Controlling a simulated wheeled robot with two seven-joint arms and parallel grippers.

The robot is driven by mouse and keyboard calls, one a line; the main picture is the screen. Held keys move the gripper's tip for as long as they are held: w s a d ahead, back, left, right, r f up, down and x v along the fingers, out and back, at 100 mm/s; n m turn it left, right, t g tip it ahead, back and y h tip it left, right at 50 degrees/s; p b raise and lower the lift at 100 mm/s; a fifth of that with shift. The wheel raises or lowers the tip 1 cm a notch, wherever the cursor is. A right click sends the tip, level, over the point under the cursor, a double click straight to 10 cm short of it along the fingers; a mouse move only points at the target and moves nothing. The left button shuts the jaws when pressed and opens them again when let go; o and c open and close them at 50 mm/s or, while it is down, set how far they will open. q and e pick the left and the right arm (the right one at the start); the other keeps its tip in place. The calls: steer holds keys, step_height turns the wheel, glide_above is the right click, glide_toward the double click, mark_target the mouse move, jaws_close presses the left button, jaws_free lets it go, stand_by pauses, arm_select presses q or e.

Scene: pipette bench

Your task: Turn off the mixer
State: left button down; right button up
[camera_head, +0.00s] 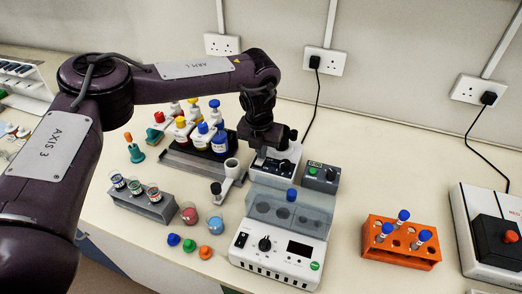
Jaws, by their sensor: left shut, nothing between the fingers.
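My left arm reaches in from the left, and its gripper (271,148) points down, shut and empty, just over a small white unit with a black dial (283,168). This unit may be the mixer; the arm hides its top, and I cannot tell whether the gripper touches it. A grey box (320,177) with a green button and a black knob stands directly to its right. I cannot tell whether the mixer is running. My right gripper is not in view.
In front stands a white instrument (280,252) with a clear lid, dial and display. An orange rack (400,247) holds blue-capped tubes. At right is a white device (470,245) with a red knob. Bottles (220,143), a grey vial rack (160,209) and loose caps (189,245) lie left.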

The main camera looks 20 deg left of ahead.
mark_target(259, 163)
arm_select(q)
steer(key=shift+s+f, duration=0.25)
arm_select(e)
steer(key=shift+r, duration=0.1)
